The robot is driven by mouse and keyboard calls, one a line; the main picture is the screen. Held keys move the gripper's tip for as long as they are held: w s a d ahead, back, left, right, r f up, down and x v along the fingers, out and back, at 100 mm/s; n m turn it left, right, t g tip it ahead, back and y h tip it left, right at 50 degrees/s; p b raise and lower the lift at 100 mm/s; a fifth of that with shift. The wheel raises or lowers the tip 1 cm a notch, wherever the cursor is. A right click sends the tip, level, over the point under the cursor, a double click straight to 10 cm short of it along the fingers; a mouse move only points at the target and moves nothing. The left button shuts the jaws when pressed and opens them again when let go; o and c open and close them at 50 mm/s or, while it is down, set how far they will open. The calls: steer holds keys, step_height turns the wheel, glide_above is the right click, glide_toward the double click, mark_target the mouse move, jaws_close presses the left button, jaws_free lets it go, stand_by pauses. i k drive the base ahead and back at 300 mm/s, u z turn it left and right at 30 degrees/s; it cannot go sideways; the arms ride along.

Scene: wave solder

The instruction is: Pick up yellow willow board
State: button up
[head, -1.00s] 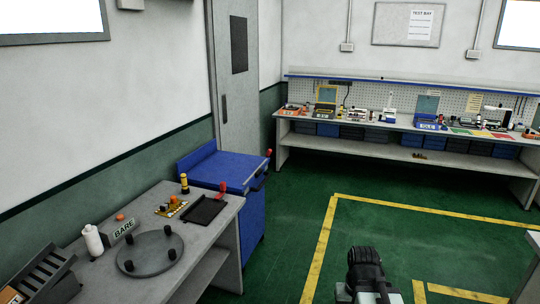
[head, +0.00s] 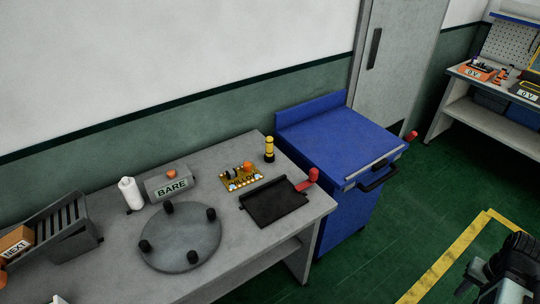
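A yellow board (head: 241,177) with small dark, orange and white parts lies flat on the grey bench (head: 225,160), in the middle of the head view. It lies behind a black tray (head: 273,203) with a red handle and to the right of the "BARE" block. I cannot tell from its look whether it is the willow one. My gripper (head: 512,268) shows as a dark shape at the lower right, over the green floor and well away from the board. Its fingertips cannot be made out.
A round grey plate with black posts (head: 180,238) stands left of the tray. The "BARE" block (head: 170,184), a white bottle (head: 131,194) and a yellow-black post (head: 269,149) stand near. A blue cabinet (head: 325,140) adjoins the bench. Green floor (head: 375,250) is open at right.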

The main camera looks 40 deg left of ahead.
mark_target(234, 179)
steer(key=u, duration=0.05)
steer(key=i, duration=1.55)
steer(key=u, duration=4.35)
steer(key=i, duration=1)
steer(key=z, duration=0.05)
